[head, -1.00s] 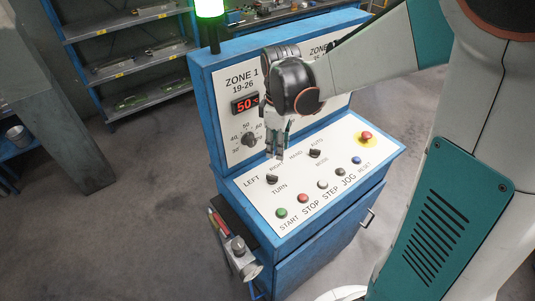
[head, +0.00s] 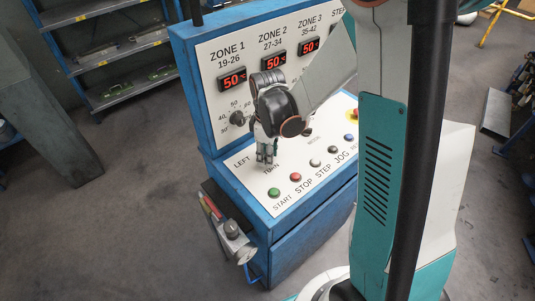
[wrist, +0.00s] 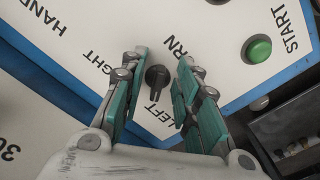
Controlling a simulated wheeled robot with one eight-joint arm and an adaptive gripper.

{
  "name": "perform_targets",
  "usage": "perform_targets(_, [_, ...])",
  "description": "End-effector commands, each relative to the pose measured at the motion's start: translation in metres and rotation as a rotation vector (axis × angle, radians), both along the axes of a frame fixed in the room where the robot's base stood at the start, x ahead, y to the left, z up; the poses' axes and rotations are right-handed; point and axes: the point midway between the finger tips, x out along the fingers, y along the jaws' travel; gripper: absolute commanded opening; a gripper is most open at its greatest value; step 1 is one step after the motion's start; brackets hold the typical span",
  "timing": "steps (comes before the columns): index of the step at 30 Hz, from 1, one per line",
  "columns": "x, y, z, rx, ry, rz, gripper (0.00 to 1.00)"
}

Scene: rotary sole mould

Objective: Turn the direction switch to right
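The direction switch is a small black knob (wrist: 157,77) on the white panel, with LEFT, RIGHT and TURN lettered around it. Its narrow end points towards LEFT in the wrist view. My gripper (wrist: 162,70) is open, with a teal finger on each side of the knob and a gap to both. In the head view my gripper (head: 265,158) points down at the panel by the TURN label and hides the switch. I cannot tell how high the fingertips are above the panel.
The green START button (wrist: 257,49) is near the switch. A red button (head: 296,177) and several others line the blue console's front. The upright panel with the ZONE 1 display (head: 232,79) rises behind my gripper. A holder with tools (head: 229,228) hangs at the console's left side.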

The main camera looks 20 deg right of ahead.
Motion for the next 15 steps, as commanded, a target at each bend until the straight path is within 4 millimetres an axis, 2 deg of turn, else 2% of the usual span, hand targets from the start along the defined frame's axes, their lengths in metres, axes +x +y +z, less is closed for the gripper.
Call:
perform_targets(4, [-0.0001,0.0000,0.0003,0.000,0.000,0.000,0.29])
perform_targets(5, [-0.0001,0.0000,0.0003,0.000,0.000,0.000,0.25])
perform_targets(8, [-0.0001,0.0000,0.0004,0.000,0.000,0.000,0.02])
perform_targets(9, [-0.0001,0.0000,0.0004,0.000,0.000,0.000,0.00])
perform_targets(15, [-0.0001,0.0000,0.0005,0.000,0.000,-0.001,0.00])
